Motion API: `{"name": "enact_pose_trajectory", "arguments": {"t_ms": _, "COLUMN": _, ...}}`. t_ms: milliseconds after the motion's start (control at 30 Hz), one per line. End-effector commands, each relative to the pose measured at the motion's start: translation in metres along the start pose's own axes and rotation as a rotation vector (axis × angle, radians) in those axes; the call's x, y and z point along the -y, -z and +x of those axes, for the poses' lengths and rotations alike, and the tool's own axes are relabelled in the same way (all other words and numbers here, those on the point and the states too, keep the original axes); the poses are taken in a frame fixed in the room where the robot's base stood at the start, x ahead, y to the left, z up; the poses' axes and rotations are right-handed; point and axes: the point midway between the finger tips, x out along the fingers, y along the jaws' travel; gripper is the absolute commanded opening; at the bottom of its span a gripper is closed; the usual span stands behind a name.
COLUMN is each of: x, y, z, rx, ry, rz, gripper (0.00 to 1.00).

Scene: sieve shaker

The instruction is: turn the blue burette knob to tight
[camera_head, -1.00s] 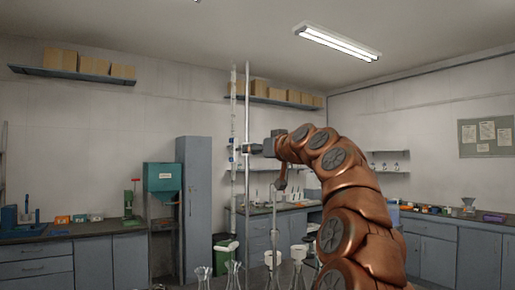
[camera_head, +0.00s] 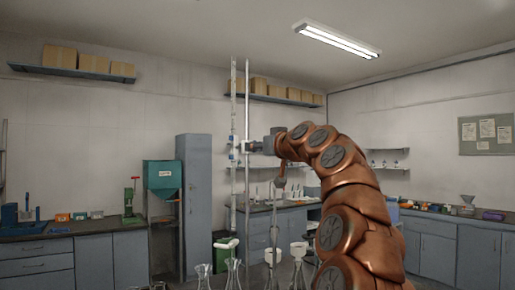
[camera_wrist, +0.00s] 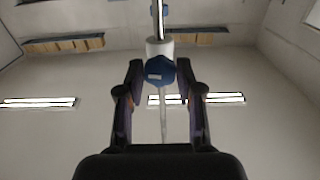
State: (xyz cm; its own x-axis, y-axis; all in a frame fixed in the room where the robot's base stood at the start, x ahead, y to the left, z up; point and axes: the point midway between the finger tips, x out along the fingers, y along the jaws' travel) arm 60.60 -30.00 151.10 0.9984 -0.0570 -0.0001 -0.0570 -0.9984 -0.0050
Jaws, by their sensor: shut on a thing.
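The burette (camera_head: 233,100) is a thin upright glass tube beside a metal stand rod (camera_head: 247,100) in the head view. Its blue knob (camera_wrist: 160,72) sits in the middle of the wrist view, below a white collar (camera_wrist: 160,48), and bears a small pale label. My gripper (camera_wrist: 160,76) has one dark finger on each side of the knob and is shut on it. In the head view my gripper (camera_head: 245,147) reaches the burette from the right at mid-height. The knob is too small there to read its angle.
Several glass flasks (camera_head: 233,272) with pale tops stand at the bottom of the head view, below the burette. A second rod-like tool (camera_head: 274,225) hangs near my arm. A grey cabinet (camera_head: 195,200) and benches (camera_head: 38,262) stand farther back.

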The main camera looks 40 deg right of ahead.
Motion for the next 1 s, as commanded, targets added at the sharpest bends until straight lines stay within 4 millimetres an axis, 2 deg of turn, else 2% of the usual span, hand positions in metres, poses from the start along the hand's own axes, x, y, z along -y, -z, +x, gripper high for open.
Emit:
{"name": "enact_pose_trajectory", "arguments": {"t_ms": 367, "x": 0.0012, "y": 0.0026, "z": -0.0001, "rx": 0.000, "ry": 0.001, "rz": 0.156, "gripper": 0.01}}
{"name": "enact_pose_trajectory", "arguments": {"t_ms": 1000, "x": 0.0015, "y": 0.0050, "z": -0.0002, "rx": -0.001, "ry": 0.001, "rz": 0.752, "gripper": 0.01}}
